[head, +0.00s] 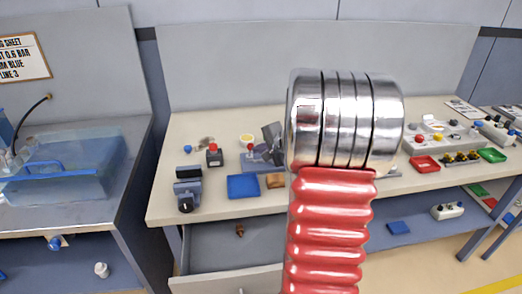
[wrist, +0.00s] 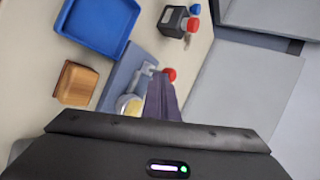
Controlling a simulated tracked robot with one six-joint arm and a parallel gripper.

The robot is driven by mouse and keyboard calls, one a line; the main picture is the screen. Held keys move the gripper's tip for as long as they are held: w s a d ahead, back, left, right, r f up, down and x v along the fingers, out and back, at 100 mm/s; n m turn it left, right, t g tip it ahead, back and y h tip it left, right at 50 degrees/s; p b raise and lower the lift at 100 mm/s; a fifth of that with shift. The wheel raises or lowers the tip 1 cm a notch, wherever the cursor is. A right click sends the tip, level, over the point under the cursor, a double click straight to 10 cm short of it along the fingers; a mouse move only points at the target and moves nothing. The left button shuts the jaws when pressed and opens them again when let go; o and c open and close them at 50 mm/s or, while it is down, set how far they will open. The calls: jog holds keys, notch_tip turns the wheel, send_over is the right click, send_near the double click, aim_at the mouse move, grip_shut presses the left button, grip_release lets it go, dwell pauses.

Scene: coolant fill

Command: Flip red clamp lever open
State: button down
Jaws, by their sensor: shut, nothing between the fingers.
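The red clamp lever's round red tip (wrist: 169,74) shows just past my fingertips in the wrist view, and as a small red spot (head: 250,147) in the head view. Its silver clamp sits on a blue-grey base plate (wrist: 122,72) on the bench. My gripper (wrist: 160,80) is shut and empty, its dark fingers beside the clamp and reaching to the red tip. I cannot tell whether they touch it. The fingers hide part of the clamp, and my red and silver arm hides what lies behind it in the head view.
A blue tray (head: 243,187) and a wooden block (head: 275,181) lie near the bench's front edge. A dark box with a red top (head: 214,156) stands left of the clamp. A grey-blue device (head: 187,188) stands further left. Red and green trays lie at the right.

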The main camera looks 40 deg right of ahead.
jog(key=shift+w+d+r, duration=0.1)
jog(key=shift+r, duration=0.05)
jog(key=w+d+r, duration=0.2)
jog(key=w+d, duration=0.2)
jog(key=w, duration=0.2)
jog(key=shift+r, duration=0.45)
jog(key=shift+r, duration=0.7)
jog(key=shift+s, duration=0.1)
